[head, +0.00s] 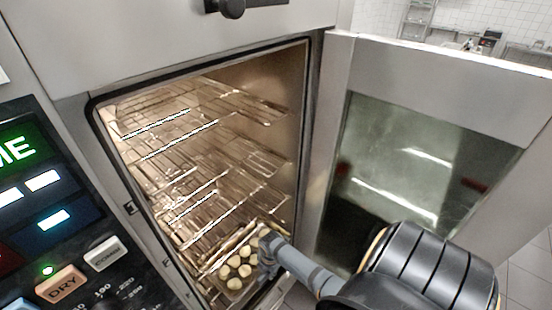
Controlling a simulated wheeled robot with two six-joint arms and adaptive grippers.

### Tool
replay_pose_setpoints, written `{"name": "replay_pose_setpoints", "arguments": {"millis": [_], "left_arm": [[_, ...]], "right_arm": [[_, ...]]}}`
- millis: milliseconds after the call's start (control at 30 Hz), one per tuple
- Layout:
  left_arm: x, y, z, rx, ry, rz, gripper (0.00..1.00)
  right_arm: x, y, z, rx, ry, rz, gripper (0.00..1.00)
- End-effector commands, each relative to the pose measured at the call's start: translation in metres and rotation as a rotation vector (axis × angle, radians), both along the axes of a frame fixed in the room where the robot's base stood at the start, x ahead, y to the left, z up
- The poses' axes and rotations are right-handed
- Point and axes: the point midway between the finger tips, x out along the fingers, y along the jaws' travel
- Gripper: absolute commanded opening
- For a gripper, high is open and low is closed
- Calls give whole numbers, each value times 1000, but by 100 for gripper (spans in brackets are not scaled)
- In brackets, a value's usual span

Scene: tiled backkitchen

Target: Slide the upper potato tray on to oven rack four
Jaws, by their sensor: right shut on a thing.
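A tray (240,278) carrying several pale round potatoes (234,284) shows low in the open oven (200,170), near the bottom of its mouth. My right gripper (267,246) is at the right edge of this tray and is shut on it. The gripper's fingers and arm hide that edge of the tray. Several wire oven racks (190,145) stand above the tray inside the lit oven. I cannot tell whether a second tray is underneath, or which rack is number four. My left gripper is out of view.
The oven door (335,130) is swung open to the right, with my right arm passing in front of its glass. A control panel (60,230) with lit displays and buttons is at the left. A door handle or knob (232,8) sticks out above.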

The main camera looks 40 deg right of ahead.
Motion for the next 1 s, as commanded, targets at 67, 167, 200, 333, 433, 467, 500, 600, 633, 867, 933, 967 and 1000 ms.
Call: {"name": "replay_pose_setpoints", "arguments": {"millis": [67,167,200,333,433,467,500,600,633,867,933,967,1000], "left_arm": [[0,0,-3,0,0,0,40],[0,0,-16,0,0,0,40],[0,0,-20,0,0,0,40],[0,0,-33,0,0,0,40],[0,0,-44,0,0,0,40],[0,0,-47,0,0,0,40],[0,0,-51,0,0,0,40],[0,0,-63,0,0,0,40],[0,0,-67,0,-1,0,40],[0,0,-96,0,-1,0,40],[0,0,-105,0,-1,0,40],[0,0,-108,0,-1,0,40],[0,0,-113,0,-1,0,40]], "right_arm": [[13,1,0,0,-5,0,0],[26,2,-4,-1,-7,1,0],[31,2,-4,0,-7,1,0],[47,4,-5,1,-7,0,0],[60,5,-5,0,-6,0,0],[63,5,-5,0,-6,0,0],[69,5,-5,1,-7,0,0],[82,6,-6,0,-8,0,0],[85,7,-6,-1,-7,1,0],[114,9,-7,1,-7,0,0],[123,10,-7,1,-8,0,0],[126,10,-7,1,-8,0,0],[131,10,-7,0,-7,0,0]]}}
